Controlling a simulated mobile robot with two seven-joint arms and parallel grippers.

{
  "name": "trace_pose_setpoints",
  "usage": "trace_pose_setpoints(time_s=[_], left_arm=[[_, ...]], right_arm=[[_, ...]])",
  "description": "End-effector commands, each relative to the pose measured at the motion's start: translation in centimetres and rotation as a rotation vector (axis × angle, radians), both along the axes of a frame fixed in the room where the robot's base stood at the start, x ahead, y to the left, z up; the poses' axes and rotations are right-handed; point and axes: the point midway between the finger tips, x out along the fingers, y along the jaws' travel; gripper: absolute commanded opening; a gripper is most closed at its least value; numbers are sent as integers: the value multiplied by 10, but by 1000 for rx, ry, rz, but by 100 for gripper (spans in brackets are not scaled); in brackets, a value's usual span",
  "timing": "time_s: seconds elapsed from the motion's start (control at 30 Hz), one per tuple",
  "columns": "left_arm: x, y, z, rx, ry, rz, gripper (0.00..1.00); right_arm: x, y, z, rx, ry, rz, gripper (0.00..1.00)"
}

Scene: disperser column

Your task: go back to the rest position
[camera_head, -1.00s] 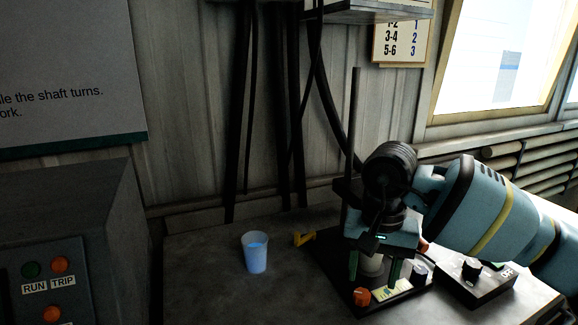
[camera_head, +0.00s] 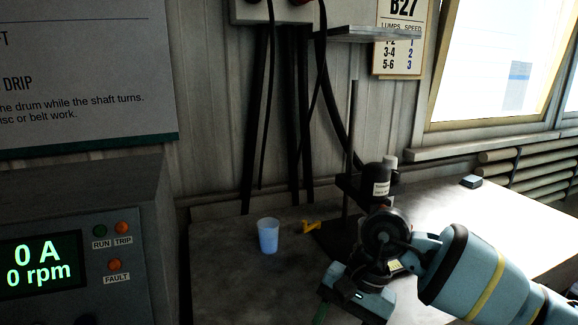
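My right gripper (camera_head: 345,318) comes in from the right and hangs low at the front of the bench, tilted, in front of the disperser. Its fingers run toward the bottom edge of the picture; one green finger shows in part, so its opening cannot be judged. My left gripper is not in view. The disperser has an upright dark rod (camera_head: 353,130) and a dark motor head (camera_head: 379,186) with a white label. My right wrist hides much of its base (camera_head: 335,238).
A pale blue cup (camera_head: 267,237) stands upright on the bench (camera_head: 225,270), beside a small yellow piece (camera_head: 311,225). A control cabinet (camera_head: 85,205) with a lit display (camera_head: 40,264) stands at left. The bench's right part is clear.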

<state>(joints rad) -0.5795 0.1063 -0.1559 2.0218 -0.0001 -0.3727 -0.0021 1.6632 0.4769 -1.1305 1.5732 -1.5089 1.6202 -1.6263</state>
Motion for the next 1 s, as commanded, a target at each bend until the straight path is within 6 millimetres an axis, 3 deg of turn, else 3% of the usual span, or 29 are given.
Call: trace_pose_setpoints(time_s=[0.17,0.3,0.5,0.77,1.0], left_arm=[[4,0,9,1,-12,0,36],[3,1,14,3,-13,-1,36],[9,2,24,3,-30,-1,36],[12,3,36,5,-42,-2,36],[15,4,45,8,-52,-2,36]], right_arm=[[-44,54,-13,251,241,-132,51],[-73,91,-7,448,485,-282,51],[-98,121,13,684,887,-526,51],[-97,121,30,912,1474,-877,51],[-82,86,12,1051,2062,-1208,51]])
